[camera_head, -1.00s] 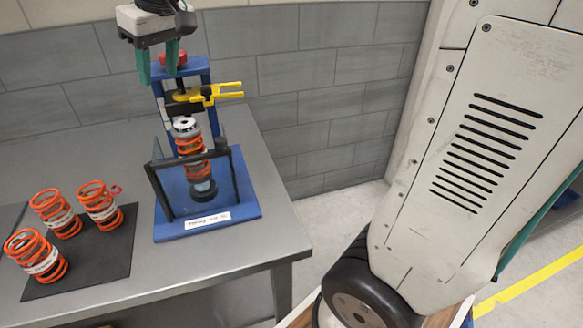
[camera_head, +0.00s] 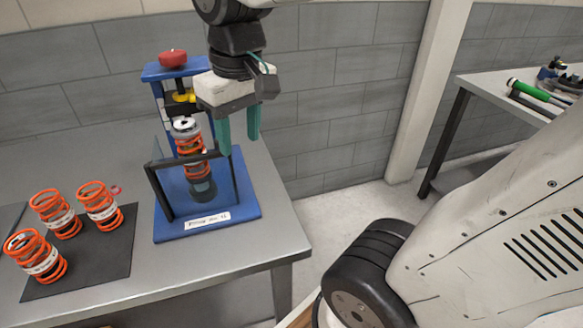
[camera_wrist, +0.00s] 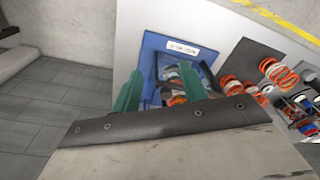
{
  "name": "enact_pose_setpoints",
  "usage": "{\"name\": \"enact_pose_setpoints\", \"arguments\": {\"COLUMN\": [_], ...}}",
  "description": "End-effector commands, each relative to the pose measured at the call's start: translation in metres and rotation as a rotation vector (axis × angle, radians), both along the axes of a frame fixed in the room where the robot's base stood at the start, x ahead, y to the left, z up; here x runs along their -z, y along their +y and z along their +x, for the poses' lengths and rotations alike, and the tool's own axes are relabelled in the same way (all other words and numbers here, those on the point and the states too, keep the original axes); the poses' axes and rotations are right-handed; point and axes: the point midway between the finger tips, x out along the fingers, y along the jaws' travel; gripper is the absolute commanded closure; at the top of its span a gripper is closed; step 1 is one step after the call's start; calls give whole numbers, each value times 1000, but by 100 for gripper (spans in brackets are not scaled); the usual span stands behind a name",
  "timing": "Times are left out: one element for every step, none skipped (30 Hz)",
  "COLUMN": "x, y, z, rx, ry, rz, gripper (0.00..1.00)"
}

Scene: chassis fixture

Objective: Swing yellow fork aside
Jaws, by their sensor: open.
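The yellow fork (camera_head: 183,96) is on the blue press fixture (camera_head: 165,72), above the orange spring assembly (camera_head: 190,143). Only its left part shows in the head view; my wrist covers the rest. My gripper (camera_head: 239,142) is open and empty, with its green fingers pointing down at the fixture's right side. I cannot tell whether a finger touches the fork. In the wrist view, the open fingers of my gripper (camera_wrist: 158,82) frame the blue base (camera_wrist: 150,52); the fork cannot be made out there.
A black guard frame (camera_head: 160,190) stands on the fixture's base before the spring. A red knob (camera_head: 173,58) tops the press. Several orange springs (camera_head: 58,213) stand on a black mat (camera_head: 110,260) at left. Another bench (camera_head: 490,88) is at far right.

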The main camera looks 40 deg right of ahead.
Motion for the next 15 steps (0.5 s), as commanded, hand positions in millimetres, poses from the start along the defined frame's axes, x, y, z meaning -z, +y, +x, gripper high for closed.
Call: {"name": "enact_pose_setpoints", "arguments": {"x": [3,5,8,10,13,16,18,20,23,25,27,30,32,33,34], "y": [-2,-4,-5,-6,-8,-9,-10,-12,-13,-15,-16,-17,-18,-19,-20], "z": [-10,-15,-23,-28,-34,-41,-46,-52,-59,-64,-69,-76,-80,-84,-88], "rx": [9,15,23,28,33,41,46,50,56,61,65,72,75,79,81], "ry": [3,6,11,14,18,22,24,23,23,23,23,24,24,21,13], "rz": [-2,-4,-6,-8,-10,-13,-14,-16,-18,-20,-22,-24,-25,-26,-26], "gripper": [57,57,57,57,57,57,57,57,57,57,57,57,57,57,57]}}
